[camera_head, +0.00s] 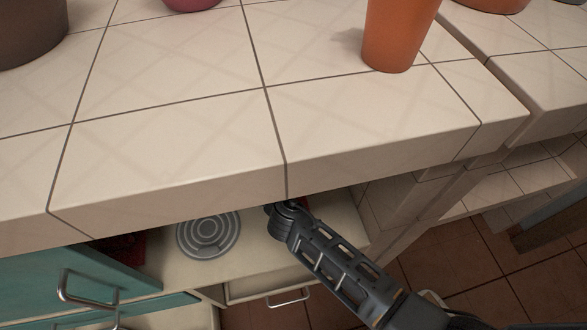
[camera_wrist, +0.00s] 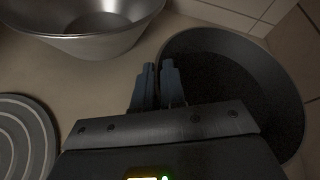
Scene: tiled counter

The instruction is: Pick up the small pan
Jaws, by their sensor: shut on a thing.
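The small pan (camera_wrist: 240,85) is dark and round and fills the right of the wrist view; part of it is behind my gripper's body. My gripper (camera_wrist: 158,72) is at the pan's left edge, with its two fingers close together and shut on the rim. How deep the hold is, and whether the pan is clear of the shelf, I cannot tell. In the head view my arm reaches under the counter's front edge, which hides the fingertips and the pan.
A shiny metal bowl (camera_wrist: 85,28) stands close at the upper left of the wrist view. A grey ringed disc (camera_head: 208,236) lies on the shelf (camera_head: 268,243), left of my arm. The tiled counter (camera_head: 180,150) overhangs. An orange pot (camera_head: 398,35) stands on it. Teal drawers (camera_head: 55,280) are lower left.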

